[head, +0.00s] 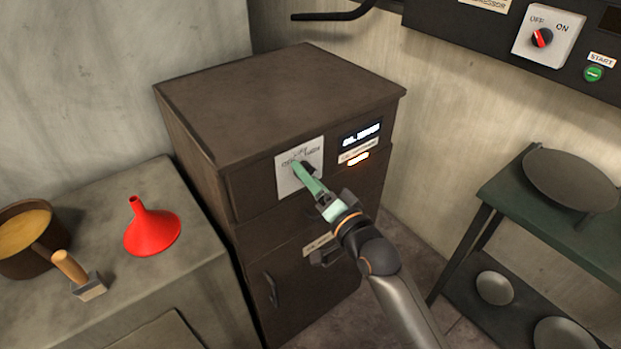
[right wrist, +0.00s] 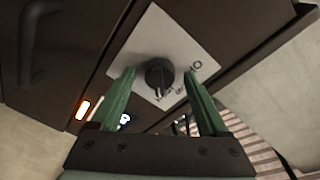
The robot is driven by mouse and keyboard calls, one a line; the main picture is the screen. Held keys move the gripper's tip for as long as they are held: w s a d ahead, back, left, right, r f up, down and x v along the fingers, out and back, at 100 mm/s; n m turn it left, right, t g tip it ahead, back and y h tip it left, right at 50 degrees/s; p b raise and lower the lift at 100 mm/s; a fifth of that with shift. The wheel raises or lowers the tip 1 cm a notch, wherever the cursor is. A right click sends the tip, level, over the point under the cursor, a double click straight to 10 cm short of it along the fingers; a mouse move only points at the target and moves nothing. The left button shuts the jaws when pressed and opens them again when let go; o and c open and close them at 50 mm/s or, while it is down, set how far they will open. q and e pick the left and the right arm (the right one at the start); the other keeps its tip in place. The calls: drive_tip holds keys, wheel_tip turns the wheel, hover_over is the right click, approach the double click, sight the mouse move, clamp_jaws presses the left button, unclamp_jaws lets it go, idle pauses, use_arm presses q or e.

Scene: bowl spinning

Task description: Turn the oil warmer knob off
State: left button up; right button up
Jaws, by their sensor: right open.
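The oil warmer (head: 280,85) is a brown cabinet in the middle of the head view, with a white dial plate (head: 288,184) on its front. In the right wrist view its dark round knob (right wrist: 159,75) sits on the white plate (right wrist: 146,42), with a pale pointer line on it. My right gripper (head: 305,172) reaches the plate with its green fingers and hides most of the knob in the head view. In the right wrist view the open fingers (right wrist: 160,88) stand on either side of the knob, with gaps visible. My left gripper is not in view.
A lit display (head: 361,134) and an orange light (head: 358,158) are right of the plate. A red funnel (head: 152,232), a brown pot (head: 25,240) and a wooden-handled tool (head: 78,274) are on the left counter. A green shelf (head: 510,190) holding dark round dishes stands at right.

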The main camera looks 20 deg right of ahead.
clamp_jaws()
idle(0.7)
